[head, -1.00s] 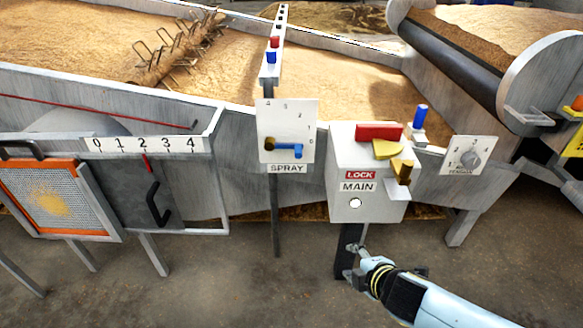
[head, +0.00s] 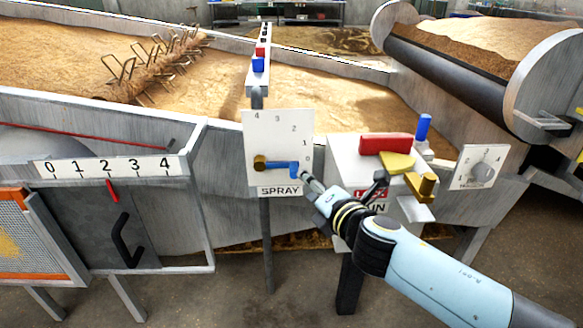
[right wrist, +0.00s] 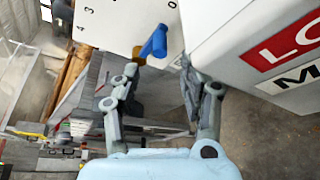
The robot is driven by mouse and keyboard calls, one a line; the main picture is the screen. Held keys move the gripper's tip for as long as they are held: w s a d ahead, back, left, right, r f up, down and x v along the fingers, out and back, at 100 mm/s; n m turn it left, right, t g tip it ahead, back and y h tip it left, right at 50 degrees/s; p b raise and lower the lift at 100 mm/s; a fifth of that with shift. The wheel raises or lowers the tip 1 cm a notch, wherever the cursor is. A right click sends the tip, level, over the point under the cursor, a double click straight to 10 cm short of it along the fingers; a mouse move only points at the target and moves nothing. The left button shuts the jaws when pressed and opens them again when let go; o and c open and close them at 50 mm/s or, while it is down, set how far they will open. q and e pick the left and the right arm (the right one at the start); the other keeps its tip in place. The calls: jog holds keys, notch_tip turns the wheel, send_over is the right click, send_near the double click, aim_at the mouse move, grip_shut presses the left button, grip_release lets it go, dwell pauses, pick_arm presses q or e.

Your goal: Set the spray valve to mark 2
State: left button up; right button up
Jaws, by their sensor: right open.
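The spray valve is a blue lever (head: 281,166) on a brass hub (head: 260,162), mounted on a white plate (head: 262,140) marked 0 to 4 above a SPRAY label. The lever points right, close to the 0 mark; the 2 mark is up and to the right of the hub. My right gripper (head: 308,182) is just right of the lever's end. In the right wrist view its two fingers (right wrist: 158,68) are apart, with the blue handle (right wrist: 154,43) just ahead between the tips. I cannot tell whether they touch it. My left gripper is not in view.
A gate with a 0-4 scale (head: 110,168) is at left.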

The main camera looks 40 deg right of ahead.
aim_at(296, 169)
jog(key=b+x, duration=0.1)
jog(key=x, duration=0.8)
jog(key=shift+w+d+f, duration=0.1)
jog(key=shift+w+d, duration=0.05)
jog(key=shift+w, duration=0.3)
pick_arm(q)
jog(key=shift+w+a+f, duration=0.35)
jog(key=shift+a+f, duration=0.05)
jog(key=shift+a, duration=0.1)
